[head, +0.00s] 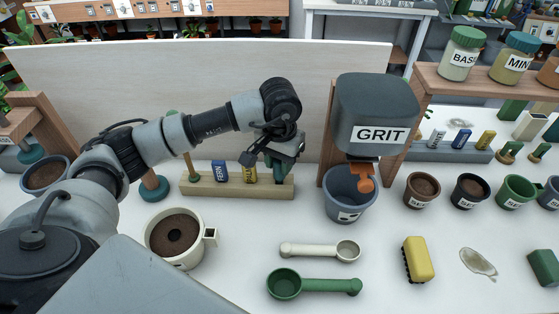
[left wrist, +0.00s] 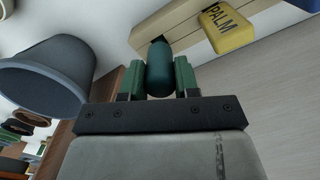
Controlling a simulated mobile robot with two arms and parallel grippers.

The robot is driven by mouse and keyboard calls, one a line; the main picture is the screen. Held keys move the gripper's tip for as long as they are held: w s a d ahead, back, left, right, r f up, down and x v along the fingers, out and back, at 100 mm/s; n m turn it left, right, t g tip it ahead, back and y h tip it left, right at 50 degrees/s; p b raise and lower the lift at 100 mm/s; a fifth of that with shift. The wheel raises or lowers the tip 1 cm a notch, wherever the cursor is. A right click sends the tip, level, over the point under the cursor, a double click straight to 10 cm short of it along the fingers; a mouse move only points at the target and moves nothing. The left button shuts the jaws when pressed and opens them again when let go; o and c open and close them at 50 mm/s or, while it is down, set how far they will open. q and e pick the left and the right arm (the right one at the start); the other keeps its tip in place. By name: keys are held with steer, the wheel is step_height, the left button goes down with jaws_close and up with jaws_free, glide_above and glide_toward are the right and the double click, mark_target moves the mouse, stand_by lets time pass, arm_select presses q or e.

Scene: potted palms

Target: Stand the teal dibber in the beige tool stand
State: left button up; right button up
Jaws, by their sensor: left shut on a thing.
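My left gripper (head: 284,160) is shut on the teal dibber (left wrist: 160,68), whose rounded end shows between the green finger pads in the left wrist view. In the head view the gripper is over the right end of the beige tool stand (head: 224,189), and the dibber is mostly hidden by it. The stand also shows in the left wrist view (left wrist: 185,22), right behind the dibber. The dibber's lower end meets or overlaps the stand there; I cannot tell how deep it sits. A blue tag (head: 219,171) and a yellow PALM tag (head: 249,173) stand in it. My right gripper is not in view.
A blue-grey pot (head: 350,203) stands under the GRIT hopper (head: 375,105), just right of the stand. A soil-filled mug (head: 176,238) is in front of it. A white scoop (head: 315,252), green scoop (head: 310,285) and yellow brush (head: 418,258) lie nearby. A pale board (head: 110,85) is behind.

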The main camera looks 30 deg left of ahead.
arm_select(q)
steer(key=o, duration=1.4)
steer(key=shift+o, duration=0.2)
steer(key=shift+r+p, duration=1.85)
steer(key=shift+r, duration=2.1)
